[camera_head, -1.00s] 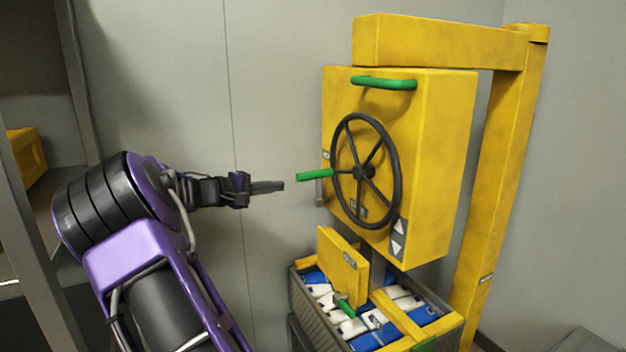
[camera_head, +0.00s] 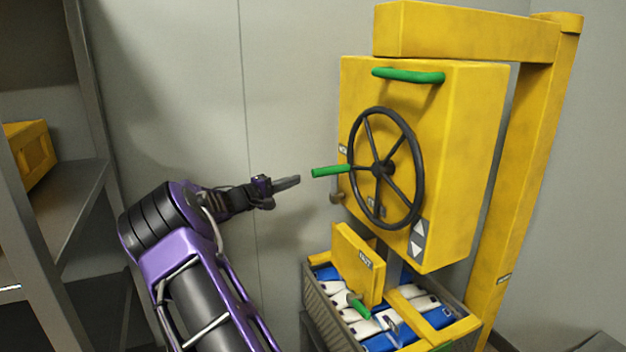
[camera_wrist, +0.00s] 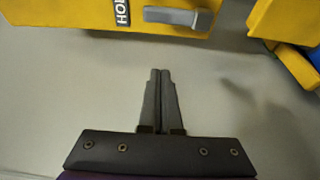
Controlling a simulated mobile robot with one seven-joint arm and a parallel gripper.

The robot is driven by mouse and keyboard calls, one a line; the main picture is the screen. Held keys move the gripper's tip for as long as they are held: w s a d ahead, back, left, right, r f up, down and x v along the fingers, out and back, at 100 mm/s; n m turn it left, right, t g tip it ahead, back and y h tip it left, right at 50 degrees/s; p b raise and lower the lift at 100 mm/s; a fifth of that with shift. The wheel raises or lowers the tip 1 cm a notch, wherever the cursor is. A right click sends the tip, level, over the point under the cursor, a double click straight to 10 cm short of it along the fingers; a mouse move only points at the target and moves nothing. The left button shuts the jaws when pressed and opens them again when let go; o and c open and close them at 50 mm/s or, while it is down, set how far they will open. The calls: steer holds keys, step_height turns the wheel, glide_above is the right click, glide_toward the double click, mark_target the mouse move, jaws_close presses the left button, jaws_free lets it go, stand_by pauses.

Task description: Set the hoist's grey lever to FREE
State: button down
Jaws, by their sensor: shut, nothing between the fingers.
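The hoist is a yellow box (camera_head: 465,150) on a yellow post, with a black handwheel (camera_head: 385,168) on its front. In the wrist view its grey lever (camera_wrist: 176,17) lies sideways at the top, beside a label (camera_wrist: 122,12) that reads "HOL", the rest cut off. In the head view the lever shows as a small knob (camera_head: 337,197) on the box's left side. My gripper (camera_head: 298,179) is shut and empty, left of the box and apart from the lever. In the wrist view its closed fingertips (camera_wrist: 160,72) point toward the lever, a gap between.
The wheel's green handle (camera_head: 331,171) sticks out leftward close to my fingertips. A green bar (camera_head: 408,76) is on the upper front. Below hang a yellow block (camera_head: 358,265) and a basket (camera_head: 322,299) of blue and white packs. Grey shelving (camera_head: 75,205) stands left.

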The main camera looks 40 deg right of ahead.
mark_target(335, 185)
steer(key=s+d, duration=0.3)
steer(key=d, duration=0.5)
steer(key=shift+s+d+p, duration=0.2)
steer(key=shift+s+p, duration=0.05)
steer(key=shift+p, duration=0.1)
steer(key=shift+f+b, duration=0.1)
steer(key=shift+b, duration=0.25)
steer(key=shift+s+m, duration=0.15)
steer(key=shift+m, duration=0.25)
